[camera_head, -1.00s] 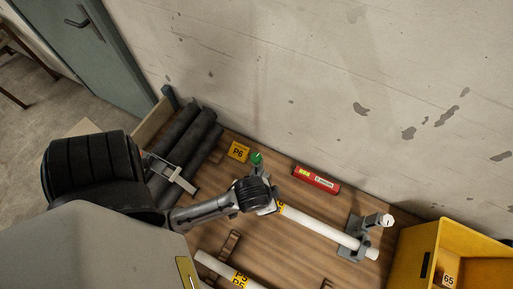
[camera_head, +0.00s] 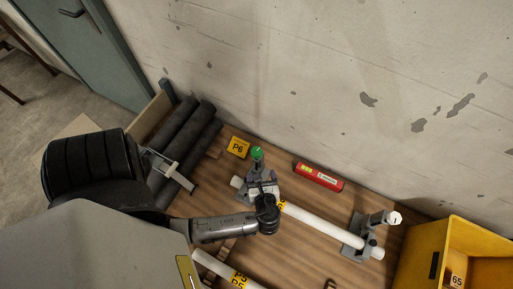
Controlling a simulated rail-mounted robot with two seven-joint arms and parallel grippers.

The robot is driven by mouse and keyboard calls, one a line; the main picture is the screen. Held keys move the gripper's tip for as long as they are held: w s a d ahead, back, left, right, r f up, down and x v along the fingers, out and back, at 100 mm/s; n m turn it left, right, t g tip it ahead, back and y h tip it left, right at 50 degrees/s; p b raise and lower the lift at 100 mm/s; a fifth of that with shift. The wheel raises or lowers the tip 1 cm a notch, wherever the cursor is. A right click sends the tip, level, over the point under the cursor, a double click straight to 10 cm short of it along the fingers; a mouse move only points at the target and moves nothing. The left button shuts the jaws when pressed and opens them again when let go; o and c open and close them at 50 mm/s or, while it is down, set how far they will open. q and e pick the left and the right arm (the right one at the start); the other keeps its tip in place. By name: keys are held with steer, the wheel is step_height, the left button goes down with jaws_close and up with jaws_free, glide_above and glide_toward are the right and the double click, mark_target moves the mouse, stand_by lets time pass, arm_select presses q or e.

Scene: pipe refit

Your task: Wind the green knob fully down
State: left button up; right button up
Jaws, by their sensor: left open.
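The green knob (camera_head: 257,153) tops a grey clamp (camera_head: 257,172) near the left end of a white pipe (camera_head: 318,223) on the wooden bench. My left gripper (camera_head: 262,186) is open just in front of this clamp, below the knob in the picture and apart from it. The gripper hides part of the clamp and pipe. A second clamp with a white knob (camera_head: 394,218) stands at the pipe's right end. My right gripper is not in view.
A yellow P6 block (camera_head: 238,147) stands left of the knob and a red box (camera_head: 318,177) to its right. A yellow crate (camera_head: 430,248) stands at the right. Another white pipe (camera_head: 213,264) lies in front.

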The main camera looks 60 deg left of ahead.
mark_target(257, 152)
arm_select(q)
steer(key=b+x, duration=0.1)
steer(key=x, duration=1.2)
steer(key=shift+w+a+f, duration=0.15)
steer(key=shift+a, duration=0.05)
